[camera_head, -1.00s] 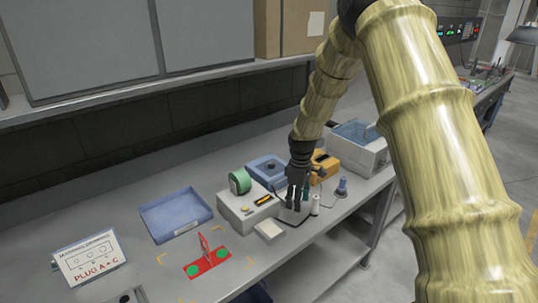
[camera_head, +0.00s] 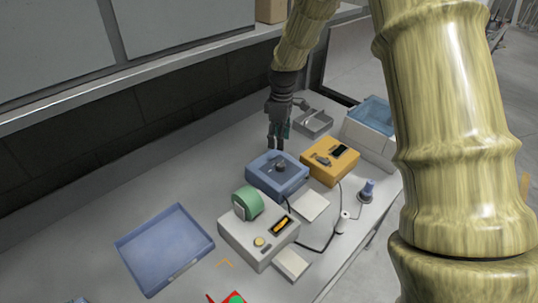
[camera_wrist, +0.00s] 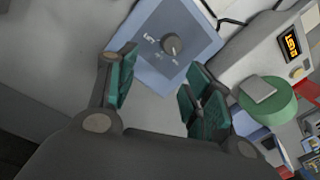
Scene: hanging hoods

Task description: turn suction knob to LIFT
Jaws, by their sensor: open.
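The suction knob (camera_head: 280,167) is a dark round knob on top of a blue box (camera_head: 262,180). In the wrist view the knob (camera_wrist: 172,44) is grey, with small white labels around its left and lower sides; one at its left looks like LIFT. Which label its pointer faces is too small to tell. My gripper (camera_head: 276,146) is open and empty, just behind the blue box in the head view. In the wrist view its green-padded fingers (camera_wrist: 158,80) are spread apart, and the knob lies beyond them, untouched.
An orange box (camera_head: 330,172) stands right of the blue box. A white unit with a green roll (camera_head: 248,203) and a display (camera_wrist: 290,46) is in front. A blue tray (camera_head: 165,250) lies left. A grey bin (camera_head: 315,124) is behind. Bench left of the blue box is clear.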

